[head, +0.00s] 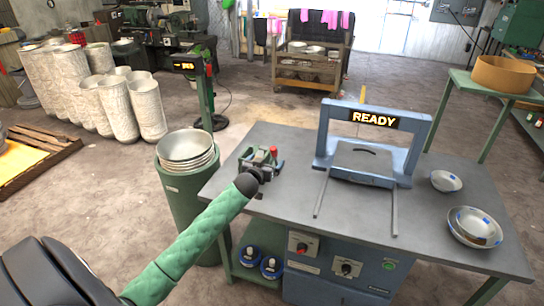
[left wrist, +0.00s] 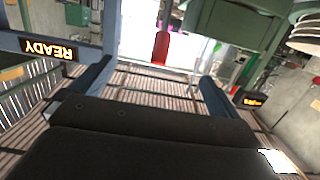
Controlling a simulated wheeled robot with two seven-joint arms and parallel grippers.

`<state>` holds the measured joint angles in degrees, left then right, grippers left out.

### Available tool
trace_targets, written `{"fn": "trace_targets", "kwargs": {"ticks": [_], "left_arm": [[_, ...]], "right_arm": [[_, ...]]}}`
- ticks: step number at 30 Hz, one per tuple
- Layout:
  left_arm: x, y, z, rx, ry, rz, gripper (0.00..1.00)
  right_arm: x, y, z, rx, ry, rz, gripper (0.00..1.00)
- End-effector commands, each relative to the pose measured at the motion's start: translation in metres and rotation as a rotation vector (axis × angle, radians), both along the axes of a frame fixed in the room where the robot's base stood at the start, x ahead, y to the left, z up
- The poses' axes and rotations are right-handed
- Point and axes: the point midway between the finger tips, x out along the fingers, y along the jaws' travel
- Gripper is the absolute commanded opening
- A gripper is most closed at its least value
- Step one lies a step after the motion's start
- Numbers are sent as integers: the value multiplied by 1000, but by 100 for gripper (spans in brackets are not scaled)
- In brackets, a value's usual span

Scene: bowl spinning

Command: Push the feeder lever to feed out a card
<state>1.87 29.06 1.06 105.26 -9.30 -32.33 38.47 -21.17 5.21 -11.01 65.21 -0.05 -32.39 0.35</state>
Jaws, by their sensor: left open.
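The feeder lever has a red knob (head: 273,151) and stands at the near left part of the grey worktable (head: 290,150). A small grey-green feeder body (head: 246,156) sits beside it, partly hidden by my gripper. My left gripper (head: 262,164) is close in front of the lever. In the left wrist view, which is upside down, the red knob (left wrist: 160,47) stands upright between the two spread fingers (left wrist: 152,80), beyond their tips. Part of a green box (left wrist: 235,25) shows beside it. I cannot tell whether a finger touches the lever. My right gripper is not in view.
A blue press frame with a READY sign (head: 373,120) stands right of the feeder, with two rods toward the front. Metal bowls (head: 475,228) lie at the table's right. A green drum (head: 188,190) with stacked bowls stands left. A post with a display (head: 187,66) is behind.

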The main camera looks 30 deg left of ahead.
Motion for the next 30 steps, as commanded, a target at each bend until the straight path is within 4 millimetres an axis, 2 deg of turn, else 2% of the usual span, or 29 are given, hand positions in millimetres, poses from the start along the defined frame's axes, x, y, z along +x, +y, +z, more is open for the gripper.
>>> {"fn": "trace_targets", "kwargs": {"ticks": [12, 18, 24, 30], "left_arm": [[49, 12, -11, 1, -1, 1, 100], [71, 17, -14, -1, 0, 0, 100], [87, 21, -17, 1, 1, 1, 100], [94, 22, -17, 0, 1, 0, 100]], "right_arm": [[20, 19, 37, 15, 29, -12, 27], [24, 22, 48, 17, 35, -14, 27], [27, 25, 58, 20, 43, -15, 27], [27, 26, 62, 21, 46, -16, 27]]}}
